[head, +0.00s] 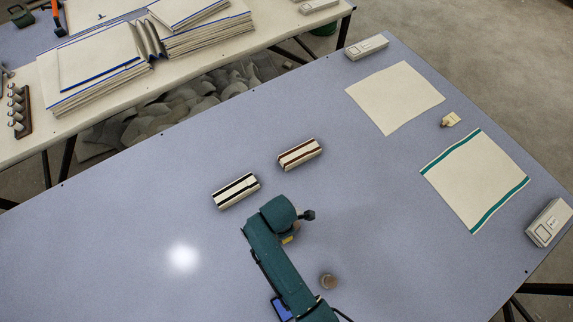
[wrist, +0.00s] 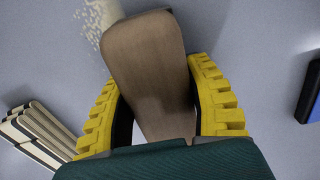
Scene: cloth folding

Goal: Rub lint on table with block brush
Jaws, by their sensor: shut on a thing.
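The block brush (wrist: 145,50) is a brown block with rounded corners, seen in the wrist view. My gripper (wrist: 155,78) has yellow ridged fingers, one on each side of the block, and is shut on it. The lint (wrist: 100,18) is a patch of pale specks on the grey-blue table (wrist: 240,35), beside the block's top left end in that view. I cannot tell whether the block touches the table, and its underside is hidden. In the head view my arm hides the brush, the lint and most of the gripper.
Two striped bundles (head: 236,190) (head: 300,153) lie beyond my arm; one shows in the wrist view (wrist: 40,135). A small brown round thing (head: 328,281) is right of my arm. Flat cloths (head: 395,97) (head: 474,180) lie at the right. The table's left part is clear.

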